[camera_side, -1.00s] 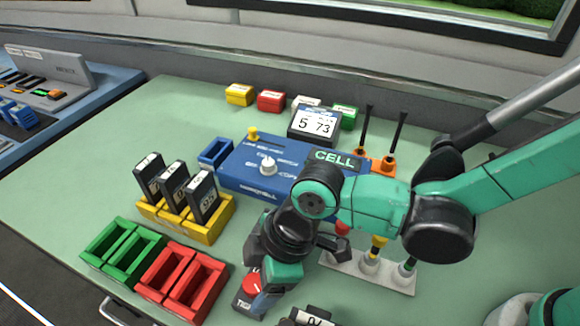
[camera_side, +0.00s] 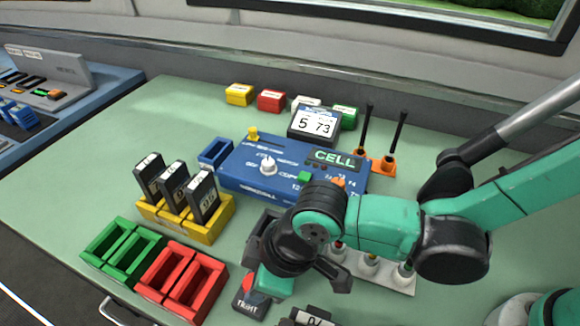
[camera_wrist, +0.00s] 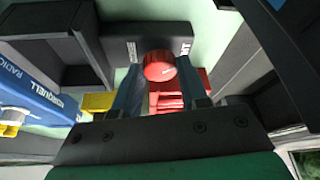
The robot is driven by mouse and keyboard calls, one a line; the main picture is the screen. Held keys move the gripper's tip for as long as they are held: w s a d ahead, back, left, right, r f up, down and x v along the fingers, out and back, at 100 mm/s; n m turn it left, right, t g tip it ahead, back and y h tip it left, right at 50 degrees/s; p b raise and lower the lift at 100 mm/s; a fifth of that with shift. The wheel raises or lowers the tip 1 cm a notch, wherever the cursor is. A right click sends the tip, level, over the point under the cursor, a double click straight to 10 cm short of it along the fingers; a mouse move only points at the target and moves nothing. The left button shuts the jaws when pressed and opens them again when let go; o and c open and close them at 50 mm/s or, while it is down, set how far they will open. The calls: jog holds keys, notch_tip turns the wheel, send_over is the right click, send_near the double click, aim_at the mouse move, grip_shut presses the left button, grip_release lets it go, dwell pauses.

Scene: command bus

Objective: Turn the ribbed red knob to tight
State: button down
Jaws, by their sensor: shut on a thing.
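The ribbed red knob (camera_wrist: 160,66) sits on a dark block (camera_wrist: 120,48) in the wrist view, with pale lettering on the block to either side of it. In the side view, a bit of the knob (camera_side: 248,284) shows above the block (camera_side: 250,308), whose front lettering reads TIGHT. My gripper (camera_wrist: 161,82) is shut on the knob, with one finger on each side. In the side view my wrist hides most of the knob and the fingertips. The knob's exact pointing direction cannot be told.
A blue CELL panel (camera_side: 240,176) stands behind my wrist. Red (camera_side: 150,284) and green (camera_side: 95,258) trays and a yellow rack (camera_side: 215,232) with dark cartridges are to the left. A pale strip with plungers (camera_side: 398,283) lies to the right, close to my arm.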

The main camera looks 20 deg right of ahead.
jog(key=shift+m, duration=0.4)
jog(key=shift+c, duration=2.3)
grip_release()
jog(key=shift+r, duration=0.1)
jog(key=shift+v, duration=2.7)
jog(key=shift+s, duration=0.1)
